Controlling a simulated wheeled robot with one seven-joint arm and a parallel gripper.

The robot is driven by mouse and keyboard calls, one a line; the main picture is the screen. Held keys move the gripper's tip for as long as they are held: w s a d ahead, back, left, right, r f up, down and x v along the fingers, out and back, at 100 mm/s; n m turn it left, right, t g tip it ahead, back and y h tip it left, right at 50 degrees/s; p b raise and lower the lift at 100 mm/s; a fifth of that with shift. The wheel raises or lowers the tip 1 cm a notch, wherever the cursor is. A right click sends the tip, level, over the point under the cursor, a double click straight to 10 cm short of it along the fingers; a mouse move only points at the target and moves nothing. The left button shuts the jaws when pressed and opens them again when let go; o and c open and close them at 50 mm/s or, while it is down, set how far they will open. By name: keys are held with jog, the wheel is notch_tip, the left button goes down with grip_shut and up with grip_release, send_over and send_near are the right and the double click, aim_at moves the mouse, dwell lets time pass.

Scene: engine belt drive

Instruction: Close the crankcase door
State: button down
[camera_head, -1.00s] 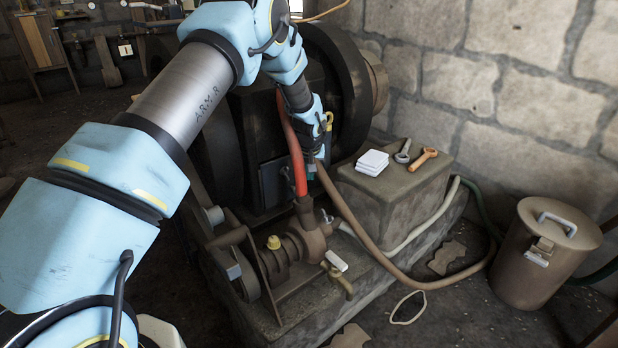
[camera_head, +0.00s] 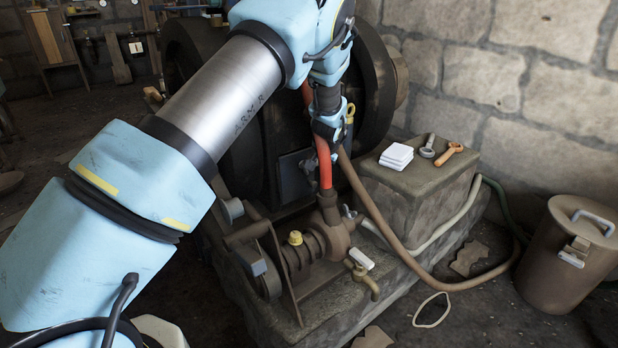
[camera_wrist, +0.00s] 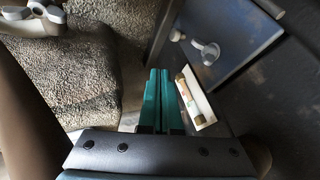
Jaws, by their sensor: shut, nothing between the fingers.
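The crankcase door looks like a dark blue-grey flat panel (camera_head: 294,177) low on the engine's side in the head view, left of the red hose. In the wrist view the panel (camera_wrist: 225,45) fills the upper right, set at a slant, with a pale knob on its face. I cannot tell how far it stands open. My gripper (camera_wrist: 158,98) has teal fingers pressed together with nothing between them. They point up in the wrist view, left of the panel and apart from it in the picture. In the head view the fingertips are hidden around the hoses.
A red hose (camera_head: 323,165) and a brown hose (camera_head: 372,210) run close by my gripper. A stone block (camera_head: 420,190) carries white pads (camera_head: 396,156) and two tools. In the wrist view a white-framed fitting (camera_wrist: 196,98) sits just right of the fingers. A lidded bin (camera_head: 560,260) stands at right.

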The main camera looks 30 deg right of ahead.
aim_at(301, 178)
jog(key=shift+m+t, duration=0.3)
jog(key=shift+m, duration=0.4)
jog(key=shift+w+d+f+b, duration=0.4)
jog(key=shift+w+f+b, duration=0.3)
jog(key=shift+w+f, duration=0.9)
jog(key=shift+w+d+f+b, duration=0.35)
jog(key=shift+w+f+b, duration=0.4)
jog(key=shift+w+f, duration=0.8)
jog(key=shift+w+d+f+b, duration=0.4)
jog(key=shift+w+f+b, duration=0.55)
jog(key=shift+w, duration=1.05)
jog(key=shift+f, duration=0.2)
jog(key=shift+w, duration=0.1)
